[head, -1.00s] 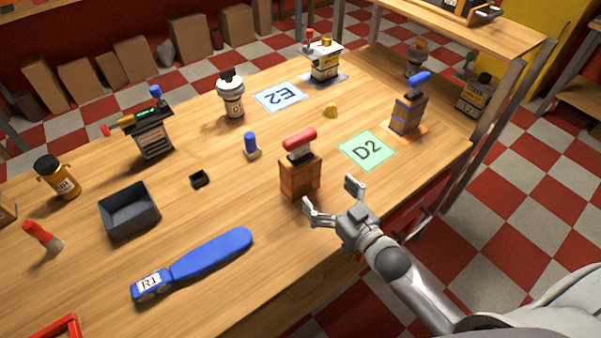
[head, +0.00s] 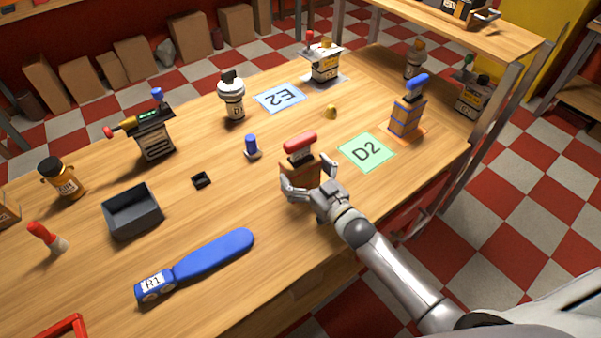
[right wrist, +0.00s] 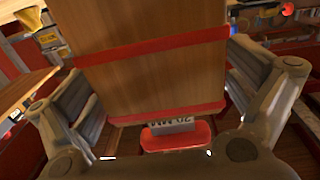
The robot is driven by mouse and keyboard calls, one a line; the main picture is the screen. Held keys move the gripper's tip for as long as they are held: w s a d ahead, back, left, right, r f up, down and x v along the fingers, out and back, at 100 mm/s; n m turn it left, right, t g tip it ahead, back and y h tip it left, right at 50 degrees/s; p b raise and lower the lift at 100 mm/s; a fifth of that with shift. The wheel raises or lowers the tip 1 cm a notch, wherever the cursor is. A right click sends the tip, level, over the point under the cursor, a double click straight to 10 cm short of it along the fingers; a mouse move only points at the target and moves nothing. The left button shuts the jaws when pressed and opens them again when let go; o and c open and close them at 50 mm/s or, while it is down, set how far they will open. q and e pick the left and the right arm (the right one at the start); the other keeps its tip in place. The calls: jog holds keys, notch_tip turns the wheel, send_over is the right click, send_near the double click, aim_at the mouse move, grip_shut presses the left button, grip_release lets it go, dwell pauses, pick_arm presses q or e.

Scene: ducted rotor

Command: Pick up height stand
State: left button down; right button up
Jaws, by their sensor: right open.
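A wooden block stand with red bands and a red rounded handle on top (head: 300,144) stands upright near the table's front edge. A similar stand with blue bands and a blue handle (head: 406,114) stands at the back right; I cannot tell which is the named height stand. My right gripper (head: 306,180) is open, with its fingers on either side of the red-banded stand. In the right wrist view, that stand's wooden body (right wrist: 150,65) fills the space between the fingers, with visible gaps at both sides. My left gripper is not in view.
The green D2 mat (head: 366,152) lies bare to the right of the red-handled stand. A blue paddle-shaped tool marked R1 (head: 212,256), a grey tray (head: 132,222) and a small blue-topped piece (head: 251,146) lie to the left. A blue E2 mat (head: 279,97) lies further back.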

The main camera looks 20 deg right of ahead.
jog(key=shift+x, duration=0.85)
jog(key=shift+s, duration=0.1)
jog(key=c, duration=1)
jog(key=shift+c, duration=0.6)
jog(key=shift+r, duration=0.1)
